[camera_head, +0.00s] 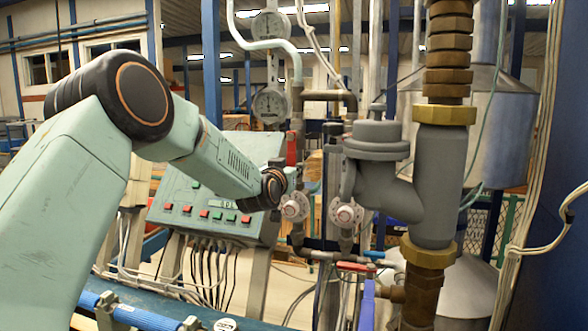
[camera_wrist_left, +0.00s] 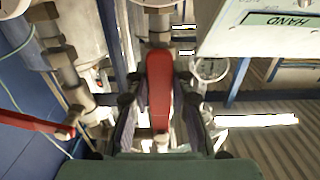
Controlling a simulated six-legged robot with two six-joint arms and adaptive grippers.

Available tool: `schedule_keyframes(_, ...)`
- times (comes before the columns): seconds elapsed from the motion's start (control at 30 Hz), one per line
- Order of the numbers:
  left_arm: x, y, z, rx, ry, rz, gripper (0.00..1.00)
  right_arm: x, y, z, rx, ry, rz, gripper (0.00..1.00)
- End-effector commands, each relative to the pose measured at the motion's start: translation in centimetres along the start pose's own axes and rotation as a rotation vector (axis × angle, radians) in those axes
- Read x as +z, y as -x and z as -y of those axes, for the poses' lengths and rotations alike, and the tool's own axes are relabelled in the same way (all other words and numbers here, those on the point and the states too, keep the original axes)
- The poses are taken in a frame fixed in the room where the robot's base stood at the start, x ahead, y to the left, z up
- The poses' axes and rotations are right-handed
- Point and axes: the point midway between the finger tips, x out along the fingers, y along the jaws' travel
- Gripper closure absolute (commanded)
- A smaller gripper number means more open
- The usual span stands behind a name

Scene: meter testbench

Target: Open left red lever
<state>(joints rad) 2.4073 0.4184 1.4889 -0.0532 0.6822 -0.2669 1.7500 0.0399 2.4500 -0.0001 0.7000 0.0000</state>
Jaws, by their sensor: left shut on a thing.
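The left red lever (camera_wrist_left: 159,88) lies between the two fingers of my left gripper (camera_wrist_left: 158,100) in the wrist view, running lengthwise from the pipe fitting toward the palm. The gripper is shut on it. In the head view my left gripper (camera_head: 283,172) is at the pipes right of the control panel, its fingers mostly hidden by the wrist. A bit of the red lever (camera_head: 291,150) shows there, upright. A second red lever (camera_wrist_left: 36,123) shows at the left of the wrist view; in the head view a red lever (camera_head: 352,266) lies roughly level, lower down. My right gripper is not in view.
A sloped green control panel (camera_head: 213,212) with buttons stands behind my left arm. Pipes with round meters (camera_head: 345,214) and a large grey valve body (camera_head: 378,140) are close on the right. A gauge (camera_head: 270,105) is above. A blue handle (camera_head: 368,300) is below.

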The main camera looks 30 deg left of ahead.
Motion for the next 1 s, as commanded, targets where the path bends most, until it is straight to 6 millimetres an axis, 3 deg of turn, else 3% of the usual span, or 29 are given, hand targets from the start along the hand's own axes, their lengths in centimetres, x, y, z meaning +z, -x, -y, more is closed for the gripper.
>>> schedule_keyframes(0.03, -1.09, -0.13, 0.20, -0.004, -0.007, -0.022, 1.00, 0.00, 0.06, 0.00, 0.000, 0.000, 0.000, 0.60)
schedule_keyframes(0.47, -1.07, -0.13, 0.23, -0.003, -0.018, -0.023, 1.00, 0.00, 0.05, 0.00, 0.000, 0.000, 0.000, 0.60)
schedule_keyframes(0.5, -1.07, -0.13, 0.23, -0.003, -0.018, -0.023, 0.76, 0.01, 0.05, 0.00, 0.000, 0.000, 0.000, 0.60)
schedule_keyframes(0.77, -0.57, -0.09, 0.17, -0.002, -0.015, -0.012, 0.54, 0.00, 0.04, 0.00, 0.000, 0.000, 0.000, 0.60)
schedule_keyframes(1.0, -0.35, -0.06, 0.15, -0.001, -0.014, -0.008, 0.54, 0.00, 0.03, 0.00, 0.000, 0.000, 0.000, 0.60)
